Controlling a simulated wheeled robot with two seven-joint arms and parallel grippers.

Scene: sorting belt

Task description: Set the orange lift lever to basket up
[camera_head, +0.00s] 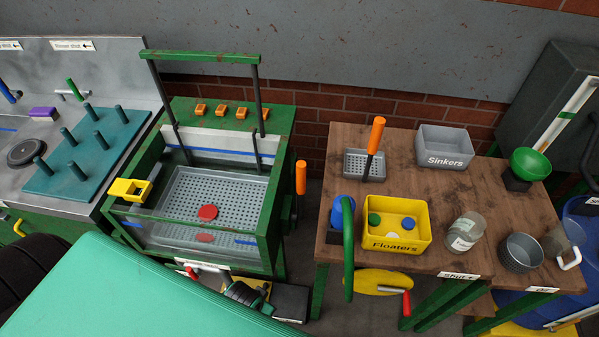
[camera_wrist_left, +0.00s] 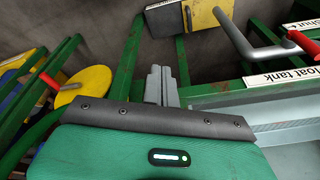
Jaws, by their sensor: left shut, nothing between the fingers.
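The orange lift lever (camera_head: 300,177) stands about upright at the right side of the float tank. The green-framed tank (camera_head: 268,225) holds a grey perforated basket (camera_head: 240,190) with a red disc (camera_head: 208,212) in it. My left gripper (camera_wrist_left: 160,86) shows in the left wrist view, its grey fingers shut and empty. It is near the tank's labelled edge and the orange lever is not in that view. In the head view my teal arm fills the lower left and the left gripper's fingertips cannot be made out. My right gripper is not in view.
A wooden table (camera_head: 340,150) at right holds a yellow Floaters bin (camera_head: 397,243), a Sinkers bin (camera_head: 446,145), a jar (camera_head: 464,231) and an orange-handled scoop (camera_head: 376,135). A red-handled valve (camera_wrist_left: 232,30) and yellow box (camera_wrist_left: 200,14) are close to my left gripper.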

